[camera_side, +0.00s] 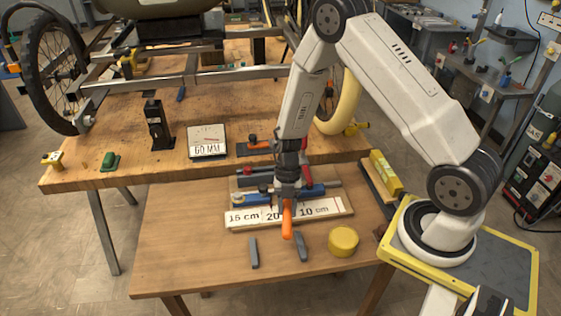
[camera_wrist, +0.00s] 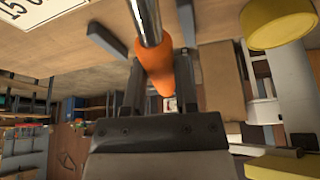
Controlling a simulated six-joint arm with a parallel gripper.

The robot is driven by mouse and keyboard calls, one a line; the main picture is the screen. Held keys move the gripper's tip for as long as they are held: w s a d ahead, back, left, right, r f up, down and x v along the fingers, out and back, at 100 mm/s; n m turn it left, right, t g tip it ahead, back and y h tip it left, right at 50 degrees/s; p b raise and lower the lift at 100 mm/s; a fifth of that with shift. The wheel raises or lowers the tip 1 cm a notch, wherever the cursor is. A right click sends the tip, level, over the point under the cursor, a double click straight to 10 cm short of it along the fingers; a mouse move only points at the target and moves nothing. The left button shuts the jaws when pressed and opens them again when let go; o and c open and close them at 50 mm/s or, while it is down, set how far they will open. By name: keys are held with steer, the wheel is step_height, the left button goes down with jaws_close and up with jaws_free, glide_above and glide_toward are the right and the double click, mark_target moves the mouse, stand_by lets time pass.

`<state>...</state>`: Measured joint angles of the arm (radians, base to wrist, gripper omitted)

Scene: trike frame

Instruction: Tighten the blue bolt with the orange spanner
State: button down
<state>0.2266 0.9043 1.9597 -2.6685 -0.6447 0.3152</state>
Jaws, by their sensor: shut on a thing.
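My gripper (camera_side: 287,198) is shut on the orange handle of the spanner (camera_side: 287,222), above the front of the lower table. The wrist view shows the orange handle (camera_wrist: 157,72) between the fingers of my gripper (camera_wrist: 160,85), with a bright metal shaft running up out of frame. The spanner's working end is hidden or cut off. No blue bolt can be picked out clearly in either view.
A white label strip (camera_side: 240,218) marked in cm lies in front of the rack. Two grey bars (camera_side: 254,252) and a yellow cylinder (camera_side: 343,242) stand on the lower table. The wooden bench (camera_side: 120,160) behind carries the trike frame (camera_side: 190,75) and a "60 MM" sign (camera_side: 207,148).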

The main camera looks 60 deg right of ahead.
steer(key=shift+w+a+m+t+y, duration=0.15)
steer(key=shift+w+a+m+t, duration=0.2)
steer(key=shift+w+m, duration=0.45)
steer(key=shift+w+a+m+t+y, duration=0.15)
steer(key=shift+w+a+m+t, duration=0.15)
steer(key=shift+w+m, duration=0.5)
stand_by(1.6)
steer(key=shift+s+d+n+g, duration=0.2)
steer(key=shift+s+n+g, duration=0.05)
steer(key=shift+s+n, duration=0.3)
steer(key=shift+s+d+n+g, duration=0.15)
steer(key=shift+s+n+g, duration=0.05)
steer(key=shift+s+n, duration=0.3)
stand_by(1.8)
steer(key=c, duration=1.2)
jaws_free()
jaws_close()
steer(key=shift+r, duration=0.15)
